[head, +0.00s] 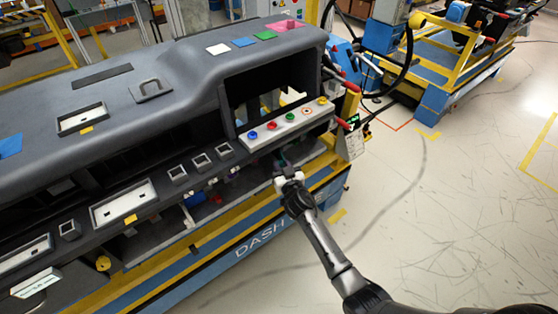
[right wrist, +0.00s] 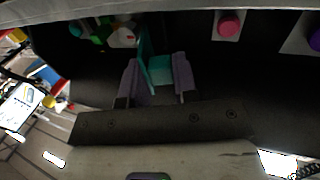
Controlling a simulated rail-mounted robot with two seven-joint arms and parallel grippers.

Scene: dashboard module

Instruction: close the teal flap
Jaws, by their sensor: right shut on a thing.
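The teal flap (right wrist: 159,68) shows in the right wrist view, in the dark space under the panel. A thin upright teal strip stands beside a squarer teal face, both between my fingers. My right gripper (right wrist: 157,82) is shut on the teal flap, one finger on each side. In the head view my right gripper (head: 286,174) reaches under the button strip at the right end of the dashboard. The flap is hidden there, and how far it is swung cannot be told. My left gripper is in neither view.
A strip with coloured buttons (head: 288,122) sits just above my right gripper. The dark dashboard (head: 150,75) fills the left side. In the right wrist view a pink knob (right wrist: 228,24) is to the right and green parts (right wrist: 100,32) to the left. Open floor (head: 440,210) lies right.

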